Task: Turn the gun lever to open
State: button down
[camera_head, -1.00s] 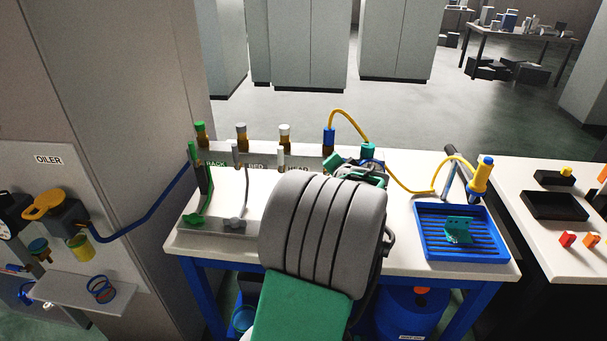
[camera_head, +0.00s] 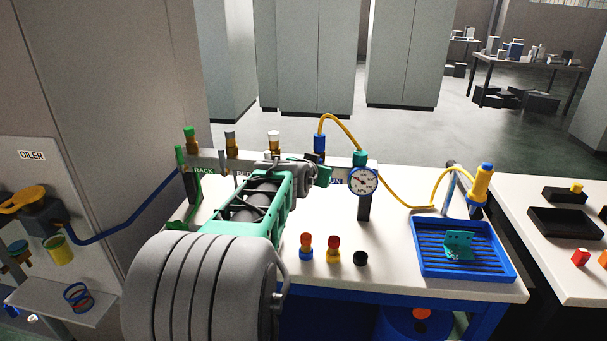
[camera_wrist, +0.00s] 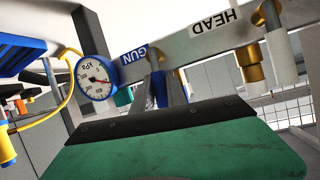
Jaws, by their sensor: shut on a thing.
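My gripper (camera_head: 322,173) reaches the valve panel at the gun station, just below the blue gun valve fitting (camera_head: 319,147) with the yellow hose. In the wrist view, my gripper (camera_wrist: 163,78) is shut around the blue gun lever (camera_wrist: 160,92), beside the blue GUN label (camera_wrist: 134,55). In the head view my gripper hides the lever and part of that label (camera_head: 336,181). The lever's exact angle is hard to tell. A round kPa gauge (camera_head: 363,181) with a blue rim stands just right of my gripper; it also shows in the wrist view (camera_wrist: 96,77).
The HEAD station with a brass fitting (camera_wrist: 251,68) is beside the gun station. Several small knobs (camera_head: 333,250) stand on the white bench in front of the gauge. A blue tray (camera_head: 425,268) holds a green bracket (camera_head: 458,244). A yellow gun (camera_head: 481,184) hangs at the right.

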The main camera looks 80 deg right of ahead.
jog(key=shift+s+f, duration=0.1)
jog(key=shift+f, duration=0.05)
jog(key=c, duration=1.5)
grip_release()
jog(key=shift+o, duration=0.8)
jog(key=shift+a, duration=0.1)
jog(key=b+v, duration=0.1)
jog(key=v, duration=0.6)
jog(key=shift+w+a+r, duration=0.2)
jog(key=shift+a+r, duration=0.05)
jog(key=shift+a, duration=0.05)
